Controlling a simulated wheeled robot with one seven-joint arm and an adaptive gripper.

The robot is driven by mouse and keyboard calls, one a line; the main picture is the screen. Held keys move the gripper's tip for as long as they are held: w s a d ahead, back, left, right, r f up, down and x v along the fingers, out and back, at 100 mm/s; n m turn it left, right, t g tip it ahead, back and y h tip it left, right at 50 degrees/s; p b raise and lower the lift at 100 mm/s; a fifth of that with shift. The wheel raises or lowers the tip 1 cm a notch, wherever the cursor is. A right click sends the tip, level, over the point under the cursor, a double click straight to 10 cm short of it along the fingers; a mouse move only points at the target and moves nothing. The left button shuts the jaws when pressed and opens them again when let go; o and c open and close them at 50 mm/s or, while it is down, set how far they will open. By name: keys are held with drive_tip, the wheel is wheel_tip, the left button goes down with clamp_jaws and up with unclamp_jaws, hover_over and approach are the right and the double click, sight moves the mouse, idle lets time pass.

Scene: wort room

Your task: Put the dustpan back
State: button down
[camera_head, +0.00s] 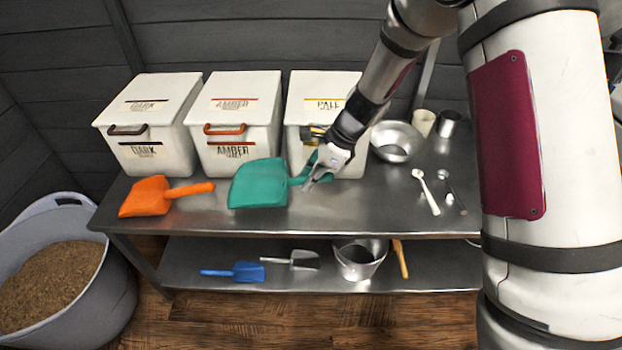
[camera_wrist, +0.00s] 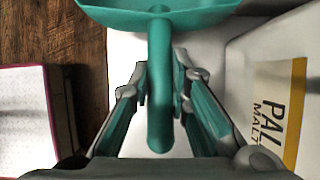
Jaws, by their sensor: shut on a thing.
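The teal dustpan (camera_head: 258,184) has a broad flat pan pointing left and a handle pointing right. In the head view it is in front of the AMBER and PALE bins, at the upper shelf; I cannot tell whether it touches the surface. My gripper (camera_head: 317,176) is shut on its handle. In the wrist view the teal handle (camera_wrist: 159,70) runs between the two fingers of my gripper (camera_wrist: 163,92), with part of the pan (camera_wrist: 205,14) at the top edge. The fingers partly hide the handle in the head view.
An orange scoop (camera_head: 147,197) lies left on the steel table (camera_head: 375,212). Bins marked DARK (camera_head: 148,112), AMBER (camera_head: 232,120) and PALE (camera_head: 302,95) line the back. A steel bowl (camera_head: 397,141) and spoon (camera_head: 427,192) are right. A grain tub (camera_head: 105,295) stands lower left.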

drive_tip(key=shift+a+f+b, duration=0.1)
drive_tip(key=shift+f+b, duration=2.75)
drive_tip(key=shift+f, duration=0.25)
drive_tip(key=c, duration=1.4)
unclamp_jaws()
drive_tip(key=shift+c, duration=0.2)
